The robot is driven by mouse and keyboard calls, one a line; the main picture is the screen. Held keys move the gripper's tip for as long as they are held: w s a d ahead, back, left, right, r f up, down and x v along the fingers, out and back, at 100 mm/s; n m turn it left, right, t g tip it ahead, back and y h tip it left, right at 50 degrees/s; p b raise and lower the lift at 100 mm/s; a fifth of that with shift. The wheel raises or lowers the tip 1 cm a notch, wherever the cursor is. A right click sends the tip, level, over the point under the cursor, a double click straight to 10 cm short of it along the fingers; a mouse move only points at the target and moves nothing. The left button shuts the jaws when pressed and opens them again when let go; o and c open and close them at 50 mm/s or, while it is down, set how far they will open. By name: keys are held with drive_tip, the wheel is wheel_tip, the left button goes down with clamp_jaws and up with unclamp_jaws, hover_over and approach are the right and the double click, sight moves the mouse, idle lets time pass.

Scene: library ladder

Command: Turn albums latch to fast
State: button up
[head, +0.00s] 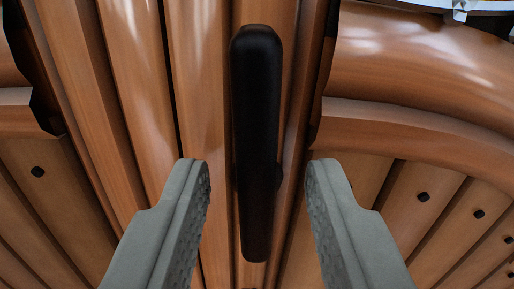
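A black elongated latch handle (256,110) stands upright on a wooden post in the middle of the head view. Its length runs nearly vertical in the picture. My gripper (257,180) is open, with one grey finger to the left and one to the right of the handle's lower part. Gaps show between each finger and the handle, and nothing is held. The latch's mount behind the handle is mostly hidden, and no fast or loose marking shows.
Vertical wooden strips (199,90) run behind the handle. A rounded wooden moulding (430,80) bulges at the right. Slatted panels with dark round holes (423,196) lie at both lower sides. A pale object (462,6) shows at the top right edge.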

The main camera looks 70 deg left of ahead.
drive_tip(key=shift+w+a, duration=0.1)
drive_tip(key=shift+a, duration=0.1)
clamp_jaws()
